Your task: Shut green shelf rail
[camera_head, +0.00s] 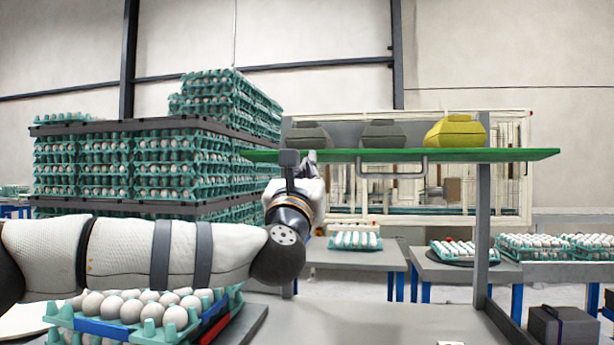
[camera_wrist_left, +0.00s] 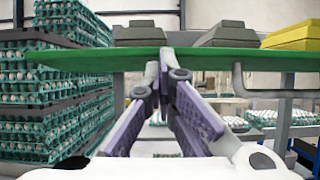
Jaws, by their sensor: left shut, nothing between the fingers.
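The green shelf rail (camera_head: 470,155) is a long flat green board across the middle of the head view, with a grey bar handle (camera_head: 392,174) under its front edge. In the left wrist view the green rail (camera_wrist_left: 90,60) spans the picture, and part of the handle (camera_wrist_left: 238,82) shows at the right. My left gripper (camera_head: 298,156) is shut and empty at the left part of the rail, left of the handle. In the left wrist view its fingertips (camera_wrist_left: 167,58) meet in front of the green edge; I cannot tell if they touch it. My right gripper is not in view.
Two dark grey-green cartons (camera_head: 307,136) and a yellow carton (camera_head: 456,132) stand on the shelf. A grey post (camera_head: 482,230) stands at the right. Stacked egg trays (camera_head: 150,165) fill the left, and an egg tray (camera_head: 90,330) lies below my left arm. The grey tabletop (camera_head: 360,325) is mostly clear.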

